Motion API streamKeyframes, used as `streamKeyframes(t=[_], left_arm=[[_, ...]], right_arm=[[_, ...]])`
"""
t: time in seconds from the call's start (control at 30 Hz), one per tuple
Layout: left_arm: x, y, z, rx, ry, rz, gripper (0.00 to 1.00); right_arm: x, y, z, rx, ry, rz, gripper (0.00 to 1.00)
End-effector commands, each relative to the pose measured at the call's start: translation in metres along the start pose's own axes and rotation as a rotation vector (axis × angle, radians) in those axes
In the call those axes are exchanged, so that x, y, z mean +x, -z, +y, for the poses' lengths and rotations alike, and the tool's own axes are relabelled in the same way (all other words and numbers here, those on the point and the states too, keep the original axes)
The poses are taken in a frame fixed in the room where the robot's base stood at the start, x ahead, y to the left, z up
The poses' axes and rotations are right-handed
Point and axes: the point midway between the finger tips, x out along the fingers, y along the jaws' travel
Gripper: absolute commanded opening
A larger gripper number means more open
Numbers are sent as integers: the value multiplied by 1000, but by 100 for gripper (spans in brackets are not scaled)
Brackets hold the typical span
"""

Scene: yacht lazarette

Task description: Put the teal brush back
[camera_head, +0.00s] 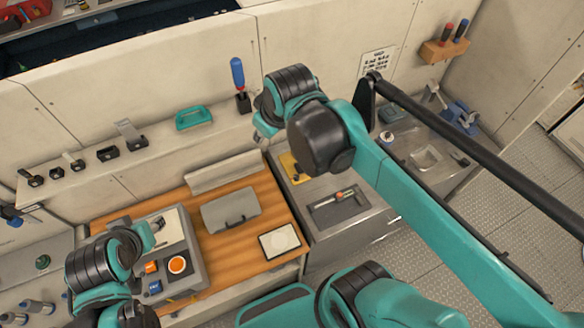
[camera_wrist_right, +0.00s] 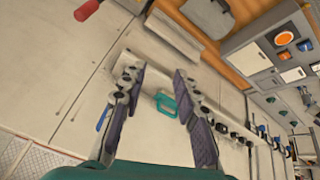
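A teal item with a looped handle (camera_head: 193,117), possibly the brush, sits on the wall ledge in the head view. It also shows in the right wrist view (camera_wrist_right: 165,104), beyond and between the fingers, not held. My right gripper (camera_wrist_right: 158,74) is open and empty in the wrist view. In the head view my right gripper (camera_head: 262,132) is partly hidden by its own wrist, in front of the ledge wall. My left gripper (camera_head: 157,228) is by the grey control box; whether it is open or shut is unclear.
A blue-handled tool (camera_head: 237,73) stands in a black holder on the ledge. Several black holders (camera_head: 107,153) line the ledge to the left. Below are a wooden worktop (camera_head: 262,202), a grey box with an orange button (camera_head: 178,264) and a metal counter (camera_head: 330,222).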

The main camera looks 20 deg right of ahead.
Motion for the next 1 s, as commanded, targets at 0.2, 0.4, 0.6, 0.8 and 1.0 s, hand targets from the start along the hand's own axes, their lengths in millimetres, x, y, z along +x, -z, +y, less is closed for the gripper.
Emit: streamKeyframes(t=[0.2,0.4,0.6,0.8,1.0], left_arm=[[0,0,0,0,0,0,40],[0,0,0,0,0,0,40],[0,0,0,0,0,0,40],[2,-1,0,0,0,0,40],[22,-16,0,0,0,0,40]], right_arm=[[14,-78,-11,277,-41,75,31],[24,-108,-17,395,-53,110,31],[25,-110,-17,409,-53,114,31],[27,-111,-18,407,-53,113,31],[49,-122,-22,406,-53,113,31]])
